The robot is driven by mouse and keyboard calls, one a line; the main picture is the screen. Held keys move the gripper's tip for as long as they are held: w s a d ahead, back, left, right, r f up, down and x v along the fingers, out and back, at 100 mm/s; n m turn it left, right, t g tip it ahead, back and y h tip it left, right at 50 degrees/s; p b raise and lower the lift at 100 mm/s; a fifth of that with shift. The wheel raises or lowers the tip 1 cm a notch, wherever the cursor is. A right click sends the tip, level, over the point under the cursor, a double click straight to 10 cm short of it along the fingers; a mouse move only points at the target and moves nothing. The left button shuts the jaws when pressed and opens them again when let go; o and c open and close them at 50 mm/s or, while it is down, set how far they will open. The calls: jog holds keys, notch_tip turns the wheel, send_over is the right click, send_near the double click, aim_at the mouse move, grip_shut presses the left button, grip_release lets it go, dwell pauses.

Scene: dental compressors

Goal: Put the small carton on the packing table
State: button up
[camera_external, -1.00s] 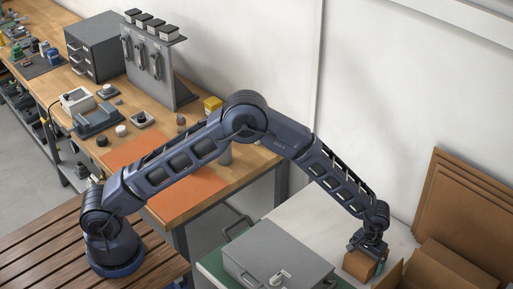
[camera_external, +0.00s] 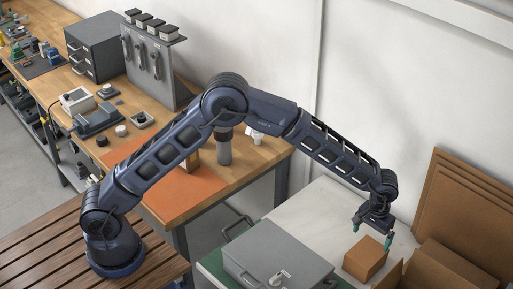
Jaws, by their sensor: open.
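The small brown carton (camera_external: 366,258) rests on the pale packing table (camera_external: 318,212), between a grey case and a larger open carton.
The grey case (camera_external: 275,258) with a handle lies left of the carton. An open cardboard box (camera_external: 440,268) stands close on the right, with flat cardboard sheets (camera_external: 465,205) leaning on the wall behind. The pale tabletop behind the carton is clear.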

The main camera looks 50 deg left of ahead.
jog(key=s+a+r+t, duration=0.2)
jog(key=a+r, duration=1.8)
jog(key=a, duration=0.4)
jog(key=s+a+r, duration=0.4)
jog(key=a, duration=0.4)
jog(key=s+a+r, duration=0.4)
jog(key=s+a, duration=0.1)
jog(key=a, duration=0.4)
jog(key=s+a+f+t, duration=0.1)
jog(key=s+a, duration=0.7)
jog(key=s, duration=0.4)
jog(key=s+a+f+t, duration=0.1)
jog(key=s+a, duration=0.8)
jog(key=s, duration=0.3)
jog(key=shift+t, duration=0.3)
